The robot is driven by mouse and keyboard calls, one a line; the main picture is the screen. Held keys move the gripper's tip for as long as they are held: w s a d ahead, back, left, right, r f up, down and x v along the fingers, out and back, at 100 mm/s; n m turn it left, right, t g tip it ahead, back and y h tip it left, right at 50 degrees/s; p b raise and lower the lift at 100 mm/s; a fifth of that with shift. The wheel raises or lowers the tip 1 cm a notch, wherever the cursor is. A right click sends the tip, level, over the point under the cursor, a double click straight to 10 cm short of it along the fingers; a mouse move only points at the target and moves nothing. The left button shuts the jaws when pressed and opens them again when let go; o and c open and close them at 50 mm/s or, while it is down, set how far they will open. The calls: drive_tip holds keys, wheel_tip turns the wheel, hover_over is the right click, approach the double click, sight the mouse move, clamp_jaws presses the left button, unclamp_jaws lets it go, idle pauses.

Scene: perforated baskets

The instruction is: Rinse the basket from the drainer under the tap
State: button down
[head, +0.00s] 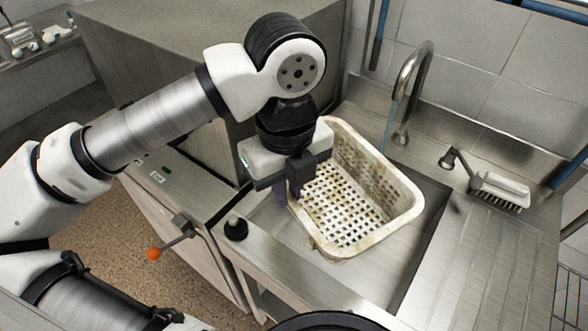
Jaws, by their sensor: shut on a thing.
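A cream perforated basket (403,190) with brownish stains is at the sink (425,253), its open top facing up and towards me. My gripper (287,192) points down at the basket's left side and is shut on its rim; the exact contact is partly hidden by the fingers. The tap (411,70) has a curved metal spout behind the basket, near its back right corner. A thin bluish line runs down beside the spout; I cannot tell whether it is water. The ribbed drainer (490,262) to the right of the sink holds no basket.
A white-backed scrubbing brush (500,188) with a dark handle lies on the ledge right of the tap. A dark knob (236,227) stands at the sink's front left edge. An orange-tipped lever (154,253) sticks out from the metal cabinet. Tiled wall closes the back.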

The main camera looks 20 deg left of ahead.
drive_tip(key=shift+w+d+f, duration=0.25)
drive_tip(key=shift+w+d, duration=0.05)
drive_tip(key=shift+w, duration=0.55)
drive_tip(key=shift+w+d+f, duration=0.3)
drive_tip(key=shift+w, duration=0.6)
drive_tip(key=shift+w+d+f, duration=0.25)
drive_tip(key=shift+w+d, duration=0.05)
drive_tip(key=shift+w, duration=0.55)
drive_tip(key=b, duration=0.1)
hover_over(336, 168)
drive_tip(key=s, duration=0.2)
drive_tip(key=shift+w+a+f, duration=0.1)
drive_tip(key=shift+a+f, duration=0.15)
drive_tip(key=shift+f, duration=0.5)
drive_tip(key=shift+w+d+r+b, duration=0.1)
drive_tip(key=shift+w+d+b, duration=0.05)
drive_tip(key=shift+w, duration=0.35)
drive_tip(key=shift+w+d+b, duration=0.15)
drive_tip(key=shift+w, duration=0.35)
idle(2.9)
